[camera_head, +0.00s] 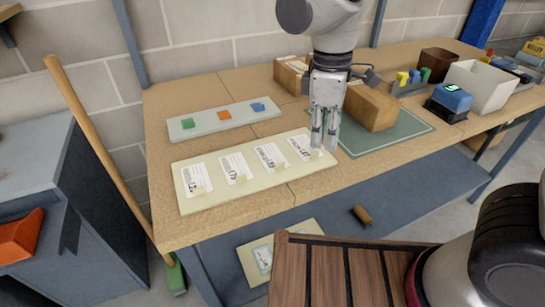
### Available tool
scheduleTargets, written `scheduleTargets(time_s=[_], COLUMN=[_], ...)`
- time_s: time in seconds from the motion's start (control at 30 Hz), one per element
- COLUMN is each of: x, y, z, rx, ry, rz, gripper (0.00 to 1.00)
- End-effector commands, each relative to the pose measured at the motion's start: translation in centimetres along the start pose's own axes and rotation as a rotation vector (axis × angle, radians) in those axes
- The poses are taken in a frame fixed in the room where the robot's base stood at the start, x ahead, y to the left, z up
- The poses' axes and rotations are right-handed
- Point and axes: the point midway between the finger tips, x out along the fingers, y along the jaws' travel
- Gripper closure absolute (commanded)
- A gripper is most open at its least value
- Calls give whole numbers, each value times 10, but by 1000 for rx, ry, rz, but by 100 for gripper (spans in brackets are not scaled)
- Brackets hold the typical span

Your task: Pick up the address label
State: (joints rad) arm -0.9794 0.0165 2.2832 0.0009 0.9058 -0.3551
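A pale cream board (250,190) lies on the near part of the wooden workbench with several white printed labels in a row. They are a left label (195,178), a second label (235,166), a third label (271,156) and a right label (299,146). Each has a small yellowish patch at its lower edge. Which one is the address label is too small to read. My gripper (324,146) points down at the right end of the board, its fingertips beside and partly over the right label. Whether it touches anything, or how wide its fingers stand, is unclear.
A pale strip (190,127) with green, orange and blue squares lies behind the board. A cardboard box (372,106) stands on a green mat (405,128) at right. Further right are a blue-topped device (452,97) and a white bin (482,86). A broom handle (95,145) leans at left.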

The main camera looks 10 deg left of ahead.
Motion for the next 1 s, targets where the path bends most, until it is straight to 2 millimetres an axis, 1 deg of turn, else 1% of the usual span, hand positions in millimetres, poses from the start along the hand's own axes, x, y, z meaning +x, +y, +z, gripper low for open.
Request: scheduleTargets(time_s=[0.03,0.07,0.1,0.13,0.2,0.3,0.43,0.53,0.77,0.9,1.0], x=[10,15,21,24,22,13,14,21,49,72,85], y=[-11,-17,-22,-24,-18,-14,-14,-13,-13,-12,-12], z=[-23,-36,-52,-64,-80,-93,-95,-96,-98,-103,-103], rx=[-117,-190,-289,-361,-481,-619,-732,-763,-763,-762,-761], ry=[-17,-23,-24,-20,4,42,48,47,46,44,46], rz=[-3,-3,-3,0,11,35,43,44,43,42,43], gripper=[86,86,86,86,86,86,86,86,86,86,86])
